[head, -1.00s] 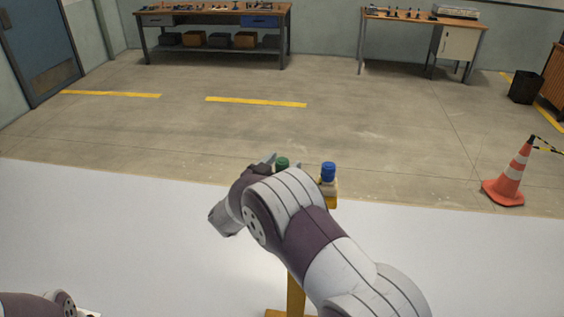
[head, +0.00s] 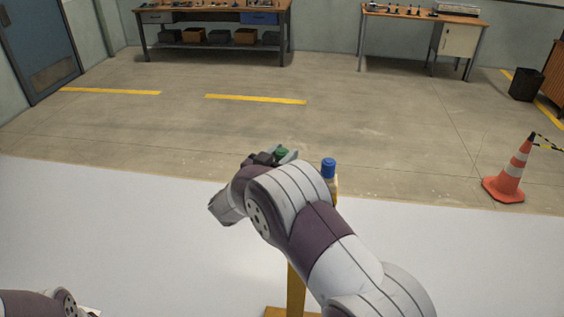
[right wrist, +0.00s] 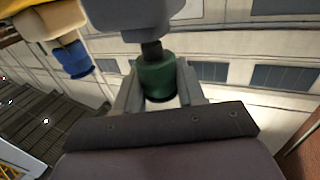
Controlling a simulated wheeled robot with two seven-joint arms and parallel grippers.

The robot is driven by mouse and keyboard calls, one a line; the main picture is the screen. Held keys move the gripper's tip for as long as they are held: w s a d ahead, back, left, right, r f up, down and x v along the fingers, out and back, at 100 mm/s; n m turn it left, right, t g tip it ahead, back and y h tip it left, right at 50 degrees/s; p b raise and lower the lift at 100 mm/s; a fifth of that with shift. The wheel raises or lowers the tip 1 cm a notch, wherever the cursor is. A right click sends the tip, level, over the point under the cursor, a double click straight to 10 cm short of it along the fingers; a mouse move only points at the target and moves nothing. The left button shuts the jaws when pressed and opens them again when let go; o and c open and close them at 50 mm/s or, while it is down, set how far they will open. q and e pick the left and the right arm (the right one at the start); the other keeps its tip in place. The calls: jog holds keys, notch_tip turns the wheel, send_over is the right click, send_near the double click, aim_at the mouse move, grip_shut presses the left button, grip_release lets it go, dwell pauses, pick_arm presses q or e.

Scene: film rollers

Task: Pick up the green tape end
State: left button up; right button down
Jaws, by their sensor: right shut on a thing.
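The green tape end (head: 282,153) shows just beyond my right wrist in the head view. In the right wrist view the green tape end (right wrist: 156,78) sits between the two fingers of my right gripper (right wrist: 157,90), which is shut on it. A dark stem joins its far side to a grey part. My right gripper (head: 270,157) is mostly hidden behind its own wrist in the head view. The fingers of my left gripper do not show; only part of my left arm is at the bottom left.
A blue-capped roller end (head: 328,169) stands right of the green one on a yellow stand (head: 296,290); it also shows in the right wrist view (right wrist: 73,58). A white surface (head: 130,230) lies around the stand. A traffic cone (head: 510,172) stands on the floor at right.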

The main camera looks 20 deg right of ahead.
aim_at(286, 153)
jog(key=r, duration=0.2)
jog(key=s+r, duration=0.1)
jog(key=shift+d+b, duration=0.3)
jog(key=shift+b, duration=0.1)
jog(key=s+d+r+b, duration=0.2)
jog(key=s+d+r, duration=0.4)
jog(key=s, duration=0.2)
jog(key=shift+s+r, duration=0.2)
jog(key=shift+s, duration=0.2)
jog(key=shift+f, duration=0.1)
